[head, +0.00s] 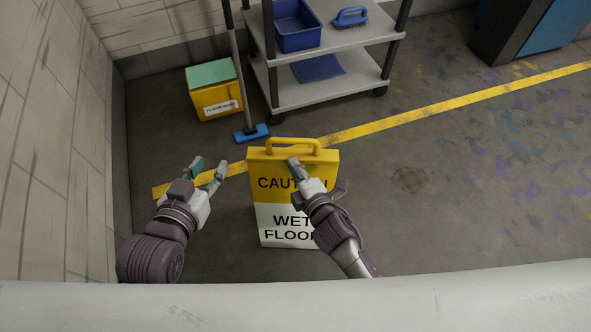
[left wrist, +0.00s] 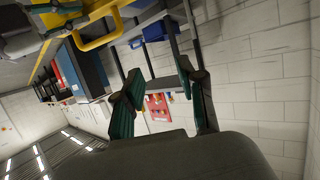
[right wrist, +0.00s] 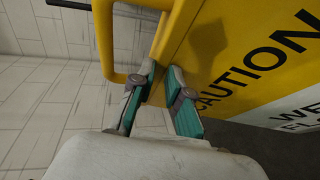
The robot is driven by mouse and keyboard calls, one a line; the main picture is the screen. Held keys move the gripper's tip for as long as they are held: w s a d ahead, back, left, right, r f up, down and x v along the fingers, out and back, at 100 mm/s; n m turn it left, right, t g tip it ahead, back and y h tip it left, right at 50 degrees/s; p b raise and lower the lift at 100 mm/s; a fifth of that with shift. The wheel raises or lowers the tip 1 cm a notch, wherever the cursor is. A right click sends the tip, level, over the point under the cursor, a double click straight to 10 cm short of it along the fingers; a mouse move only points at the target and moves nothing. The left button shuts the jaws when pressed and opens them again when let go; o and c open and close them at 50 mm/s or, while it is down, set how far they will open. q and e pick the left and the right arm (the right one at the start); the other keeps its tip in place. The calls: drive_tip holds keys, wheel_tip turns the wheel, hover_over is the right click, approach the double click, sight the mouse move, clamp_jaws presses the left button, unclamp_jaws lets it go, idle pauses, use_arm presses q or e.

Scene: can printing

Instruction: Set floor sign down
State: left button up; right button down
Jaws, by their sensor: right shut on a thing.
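The floor sign (head: 268,205) is yellow above and white below, reads "CAUTION" and "WET FLOOR", and has a yellow loop handle on top. It stands roughly upright in the head view; I cannot tell whether its lower edge touches the floor. My right gripper (head: 297,167) is shut on the sign's upper edge near the handle. The right wrist view shows its fingers (right wrist: 161,80) at the yellow panel (right wrist: 235,60). My left gripper (head: 209,167) is open and empty, left of the sign. In the left wrist view its fingers (left wrist: 165,75) are spread apart.
A grey cart (head: 330,92) with a blue bin (head: 297,30) and brush stands behind the sign. A yellow box (head: 212,105) and a mop with a blue head (head: 251,133) are at the back left. A yellow line (head: 440,107) crosses the floor.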

drive_tip(key=c, duration=1.4)
unclamp_jaws()
drive_tip(key=shift+f, duration=0.25)
use_arm(q)
drive_tip(key=shift+w+d+r+t, duration=0.15)
drive_tip(key=shift+r+t, duration=0.15)
drive_tip(key=shift+r, duration=0.15)
use_arm(e)
drive_tip(key=shift+o, duration=1.3)
drive_tip(key=shift+s+r, duration=0.1)
drive_tip(key=p+v, duration=0.2)
drive_tip(key=v, duration=1)
drive_tip(key=w+d+r+m+g+h, duration=0.15)
drive_tip(key=d+r+m+h, duration=0.3)
drive_tip(key=d+m, duration=0.65)
use_arm(q)
drive_tip(key=s+a+f+g+y, duration=0.1)
drive_tip(key=s+a+f+g, duration=0.2)
drive_tip(key=s+f+g, duration=0.3)
drive_tip(key=shift+s+f+y, duration=0.4)
drive_tip(key=shift+f, duration=0.3)
use_arm(e)
drive_tip(key=s+r+m+g, duration=0.1)
drive_tip(key=s+m+g, duration=0.3)
drive_tip(key=s+m, duration=0.2)
drive_tip(key=shift+d+r+m+g, duration=0.35)
drive_tip(key=shift+d+m, duration=0.15)
drive_tip(key=shift+m, duration=0.6)
drive_tip(key=shift+s, duration=0.1)
